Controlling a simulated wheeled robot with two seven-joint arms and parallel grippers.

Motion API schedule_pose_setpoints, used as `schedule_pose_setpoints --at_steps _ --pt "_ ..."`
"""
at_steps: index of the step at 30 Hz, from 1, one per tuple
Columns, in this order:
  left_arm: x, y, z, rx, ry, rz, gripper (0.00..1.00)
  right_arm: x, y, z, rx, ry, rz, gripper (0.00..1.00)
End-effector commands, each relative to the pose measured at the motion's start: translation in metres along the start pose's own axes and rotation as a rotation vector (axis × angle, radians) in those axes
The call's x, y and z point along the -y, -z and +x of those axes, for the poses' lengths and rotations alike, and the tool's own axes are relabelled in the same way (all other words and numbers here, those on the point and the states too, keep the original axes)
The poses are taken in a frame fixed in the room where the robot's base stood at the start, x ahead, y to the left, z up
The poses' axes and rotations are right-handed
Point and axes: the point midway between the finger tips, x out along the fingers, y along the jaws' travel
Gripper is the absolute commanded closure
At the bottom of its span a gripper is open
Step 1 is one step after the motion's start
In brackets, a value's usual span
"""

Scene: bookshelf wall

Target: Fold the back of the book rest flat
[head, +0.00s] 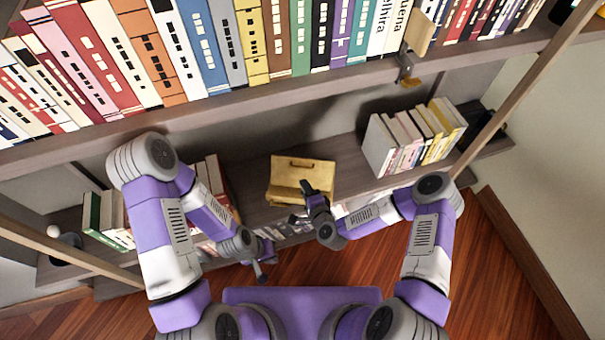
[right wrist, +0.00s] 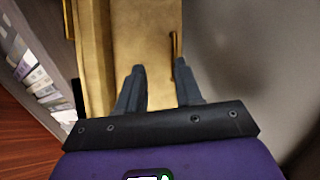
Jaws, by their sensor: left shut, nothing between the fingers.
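The book rest (head: 289,177) is a golden-tan piece on the lower shelf, near the centre of the head view. Its back panel, with a dark slot near the top edge, is on the far side, and a lip runs along the near side. I cannot tell the back's exact angle. My right gripper (head: 306,187) is over the rest's near right part. In the right wrist view its fingers (right wrist: 158,72) are apart with the golden rest (right wrist: 138,35) beyond them; contact is unclear. My left gripper (head: 262,268) is shut and empty, below and left of the rest, in front of the shelf.
Books (head: 415,135) stand to the right of the rest, and more books (head: 112,218) stand to the left. An upper shelf (head: 230,100) full of books overhangs behind. Books also show below the rest's shelf. Bare shelf (head: 345,160) lies beside the rest.

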Motion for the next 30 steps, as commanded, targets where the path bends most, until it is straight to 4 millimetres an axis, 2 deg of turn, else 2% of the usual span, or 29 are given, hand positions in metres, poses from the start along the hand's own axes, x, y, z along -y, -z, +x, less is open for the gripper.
schedule_pose_setpoints --at_steps 3,8,15,21,30 --pt "0.002 0.000 0.005 0.000 0.000 0.000 1.00 0.006 0.009 0.009 -0.062 0.072 0.085 0.65" --pt "0.003 0.001 0.010 0.000 0.000 0.001 1.00 0.012 0.015 0.020 -0.089 0.107 0.117 0.65" --pt "0.008 0.001 0.022 0.000 0.000 0.001 1.00 0.014 0.018 0.057 -0.088 0.105 0.114 0.65" --pt "0.011 0.001 0.029 0.000 0.000 0.000 1.00 0.017 0.019 0.080 -0.087 0.103 0.115 0.65" --pt "0.011 0.001 0.030 0.000 0.000 0.001 1.00 0.019 0.020 0.085 -0.086 0.101 0.115 0.65"
